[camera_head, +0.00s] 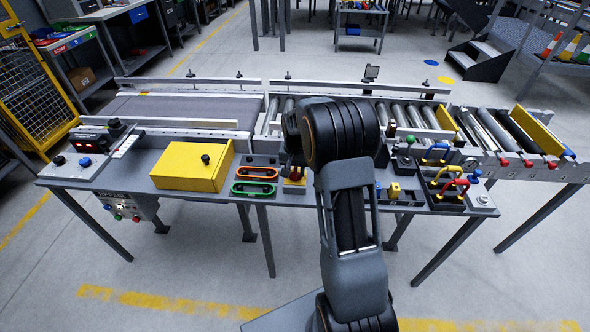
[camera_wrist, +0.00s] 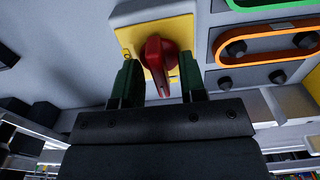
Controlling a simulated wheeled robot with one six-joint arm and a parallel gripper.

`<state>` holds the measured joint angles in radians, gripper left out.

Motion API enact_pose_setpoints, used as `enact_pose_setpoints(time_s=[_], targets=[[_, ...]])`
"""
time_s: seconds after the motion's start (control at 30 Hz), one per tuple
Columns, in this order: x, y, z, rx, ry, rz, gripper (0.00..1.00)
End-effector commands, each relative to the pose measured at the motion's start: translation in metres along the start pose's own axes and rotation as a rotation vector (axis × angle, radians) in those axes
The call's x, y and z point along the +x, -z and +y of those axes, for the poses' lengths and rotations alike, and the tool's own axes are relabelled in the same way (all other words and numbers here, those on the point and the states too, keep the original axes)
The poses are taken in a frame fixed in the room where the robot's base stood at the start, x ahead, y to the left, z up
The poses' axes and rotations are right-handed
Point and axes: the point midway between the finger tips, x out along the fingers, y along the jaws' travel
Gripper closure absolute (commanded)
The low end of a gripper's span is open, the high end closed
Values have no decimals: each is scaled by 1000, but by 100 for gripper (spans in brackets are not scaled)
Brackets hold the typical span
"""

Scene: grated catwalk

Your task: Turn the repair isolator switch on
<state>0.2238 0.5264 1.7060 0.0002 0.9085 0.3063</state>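The isolator switch is a red rotary knob (camera_wrist: 158,58) on a yellow plate (camera_wrist: 128,36), set in a grey box. In the wrist view the knob's grip runs roughly up and down the picture. My gripper (camera_wrist: 159,77) is open, with one dark green finger on each side of the knob. Gaps show between the fingers and the knob, so it is not clamped. In the head view a small part of the yellow and red switch (camera_head: 295,174) shows beside my arm. My arm hides my fingers there.
A yellow box (camera_head: 190,167) lies further left. Yellow and red handles (camera_head: 452,188) stand at the bench's right. Roller conveyors run behind.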

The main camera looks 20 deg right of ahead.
Motion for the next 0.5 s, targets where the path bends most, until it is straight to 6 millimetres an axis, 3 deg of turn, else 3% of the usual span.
enact_pose_setpoints(time_s=[0.27,0.5], targets=[[-13,0,0,-1,1,2,62],[-60,1,0,-1,1,5,62]])
